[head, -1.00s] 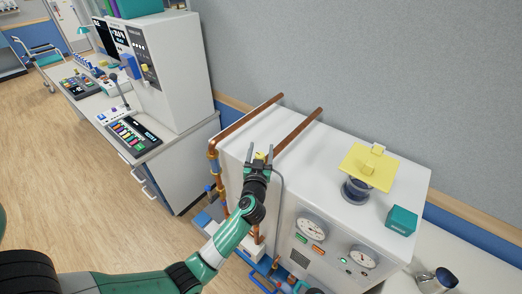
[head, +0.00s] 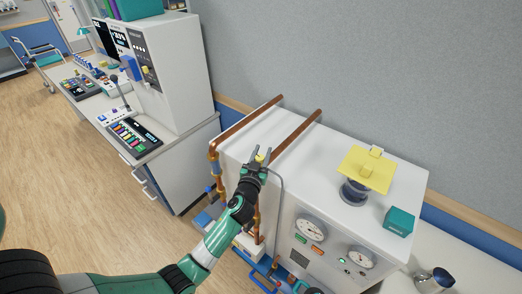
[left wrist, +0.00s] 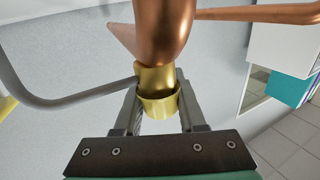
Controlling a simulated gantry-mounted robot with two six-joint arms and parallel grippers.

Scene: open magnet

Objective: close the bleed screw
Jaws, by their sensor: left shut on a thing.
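My left gripper (head: 258,158) is at the top of the white cabinet (head: 325,185), at its left end near the copper pipes. Its fingers are shut on a small brass piece, which I take to be the bleed screw (head: 260,157). In the left wrist view, the brass bleed screw (left wrist: 159,104), with a cup-like collar, sits between the two fingers of the left gripper (left wrist: 159,112). A copper pipe (left wrist: 165,35) passes right above it and hides part of it. My right gripper is not in view.
Two copper pipes (head: 293,135) run across the cabinet top. A thin grey tube (left wrist: 75,100) reaches the brass piece. A yellow plate (head: 362,168) stands over a dark round fitting, beside a teal box (head: 399,221). Two dials are on the cabinet front. A desk (head: 170,150) stands left.

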